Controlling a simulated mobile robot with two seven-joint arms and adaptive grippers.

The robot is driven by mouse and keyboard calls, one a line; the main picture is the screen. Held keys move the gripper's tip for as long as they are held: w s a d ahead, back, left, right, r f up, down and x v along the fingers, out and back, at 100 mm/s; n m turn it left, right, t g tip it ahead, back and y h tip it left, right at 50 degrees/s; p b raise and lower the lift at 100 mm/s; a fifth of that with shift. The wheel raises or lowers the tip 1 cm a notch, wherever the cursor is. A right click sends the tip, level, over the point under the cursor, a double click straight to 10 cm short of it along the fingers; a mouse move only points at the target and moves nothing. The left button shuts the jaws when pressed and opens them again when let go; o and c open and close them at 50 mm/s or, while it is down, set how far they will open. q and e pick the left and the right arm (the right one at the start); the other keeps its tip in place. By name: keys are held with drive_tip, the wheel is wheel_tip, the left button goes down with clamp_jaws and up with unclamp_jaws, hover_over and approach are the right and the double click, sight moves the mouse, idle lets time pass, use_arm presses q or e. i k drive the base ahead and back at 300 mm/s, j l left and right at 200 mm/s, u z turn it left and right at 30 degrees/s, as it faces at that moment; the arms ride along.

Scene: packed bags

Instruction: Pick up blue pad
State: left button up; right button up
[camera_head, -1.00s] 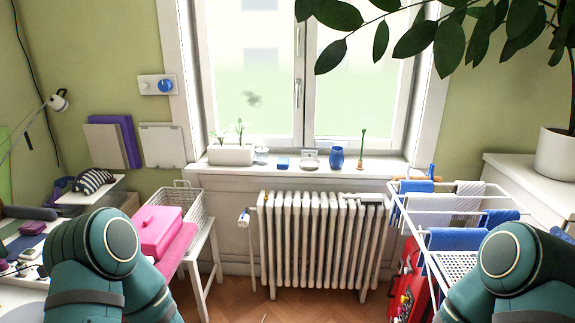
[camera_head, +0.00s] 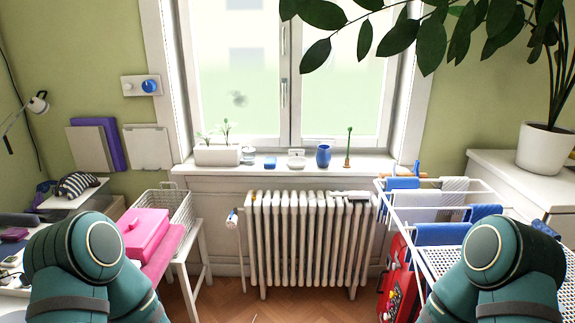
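A small blue block-like item (camera_head: 270,162), which may be the blue pad, sits on the white windowsill (camera_head: 350,163). It is left of a clear glass dish (camera_head: 296,160) and a blue vase (camera_head: 323,155). I cannot tell for sure that it is the pad. My two teal arms show at the lower left and lower right. Both of my grippers are out of view.
A radiator (camera_head: 305,240) stands under the sill. A pink box (camera_head: 143,232) and a wire basket (camera_head: 172,207) are at left. A drying rack (camera_head: 425,202) with blue cloths and a red case (camera_head: 397,288) are at right. A little wooden floor shows between.

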sight(270, 163)
drive_tip(key=i+j, duration=0.15)
drive_tip(key=i, duration=0.45)
drive_tip(key=i+j, duration=0.1)
drive_tip(key=i, duration=0.45)
